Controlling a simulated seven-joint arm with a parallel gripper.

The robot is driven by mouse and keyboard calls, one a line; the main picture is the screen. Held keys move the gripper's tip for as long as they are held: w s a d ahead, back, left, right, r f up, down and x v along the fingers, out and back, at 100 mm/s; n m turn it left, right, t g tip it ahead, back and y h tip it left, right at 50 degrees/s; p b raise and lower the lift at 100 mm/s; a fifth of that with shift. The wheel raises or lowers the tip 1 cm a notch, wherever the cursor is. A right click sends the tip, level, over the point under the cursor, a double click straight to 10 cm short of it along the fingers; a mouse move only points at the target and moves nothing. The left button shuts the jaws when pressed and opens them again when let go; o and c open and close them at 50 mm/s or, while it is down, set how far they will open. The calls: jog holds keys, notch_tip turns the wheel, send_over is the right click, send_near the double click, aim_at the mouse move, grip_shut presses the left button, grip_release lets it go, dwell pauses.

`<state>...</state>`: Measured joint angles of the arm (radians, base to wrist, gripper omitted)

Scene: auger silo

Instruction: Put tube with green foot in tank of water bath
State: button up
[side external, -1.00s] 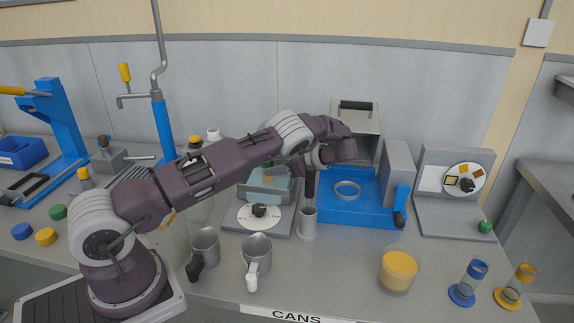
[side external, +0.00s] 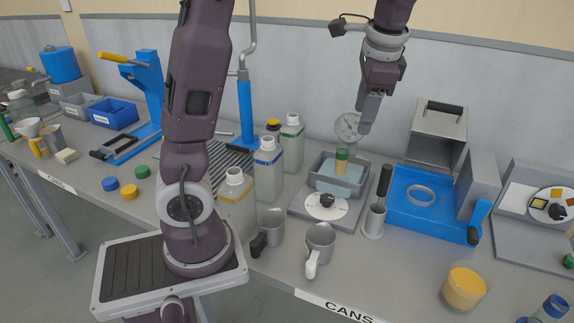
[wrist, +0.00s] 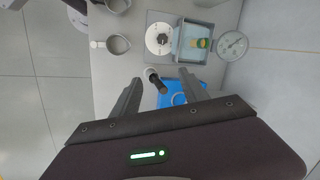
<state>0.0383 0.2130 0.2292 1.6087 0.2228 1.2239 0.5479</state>
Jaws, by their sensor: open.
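The water bath's grey tank (side external: 330,187) holds pale blue water, with a white dial plate (side external: 325,206) in front. A tube with a green band at its top (side external: 342,154) stands in the tank, apparently upright; I take it as the green-footed tube, but its foot is not clear to see. Tank (wrist: 178,52) and tube (wrist: 197,43) also show in the wrist view. My gripper (side external: 369,112) is open and empty, high above the bench and over the back right of the tank, apart from the tube. In the wrist view its fingers (wrist: 160,92) are spread.
A round gauge (side external: 347,127) rises behind the tank. A grey cup with a black-handled tool (side external: 379,195) and a blue tray (side external: 432,213) stand to its right. Metal mugs (side external: 320,238) stand in front, bottles (side external: 268,170) to the left. A yellow-filled beaker (side external: 464,287) is front right.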

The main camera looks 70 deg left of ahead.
jog(key=s+d+n+t+h, duration=0.1)
jog(key=s+d, duration=0.2)
jog(key=s, duration=0.4)
jog(key=s+d+n+t+h, duration=0.1)
jog(key=s+d+n+t, duration=0.1)
jog(key=s+d, duration=0.2)
jog(key=s+d+f+n+t+h, duration=0.1)
jog(key=s+d, duration=0.3)
jog(key=s, duration=0.6)
jog(key=shift+d+n+t, duration=0.25)
jog(key=shift+n+t, duration=0.25)
jog(key=shift+w, duration=0.1)
